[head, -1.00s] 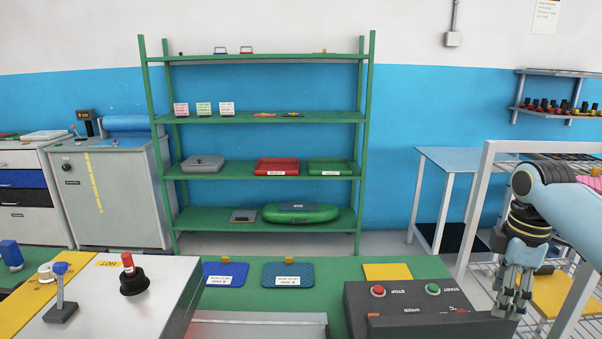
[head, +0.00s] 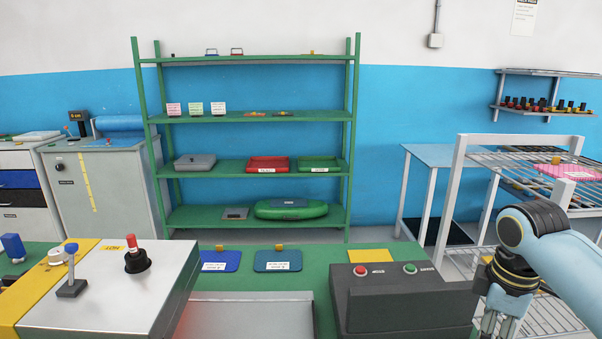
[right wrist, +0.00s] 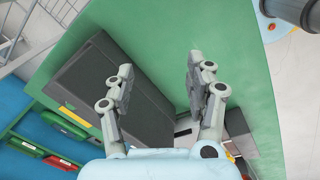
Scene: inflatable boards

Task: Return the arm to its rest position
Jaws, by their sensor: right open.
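My right gripper (head: 500,322) is at the lower right of the head view, beside the dark control box (head: 405,305). Its fingertips are cut off by the bottom edge there. In the right wrist view the right gripper (right wrist: 160,80) has its two fingers spread apart with nothing between them. Beyond them lie the green tabletop (right wrist: 190,30) and the dark box (right wrist: 85,85). My left gripper is not in the head view.
A white wire rack (head: 455,190) stands close behind my right arm, with a pink item (head: 565,171) on it. The green bench (head: 320,262) holds a grey machine (head: 110,300) with levers and two blue pads. Green shelves (head: 250,118) stand behind.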

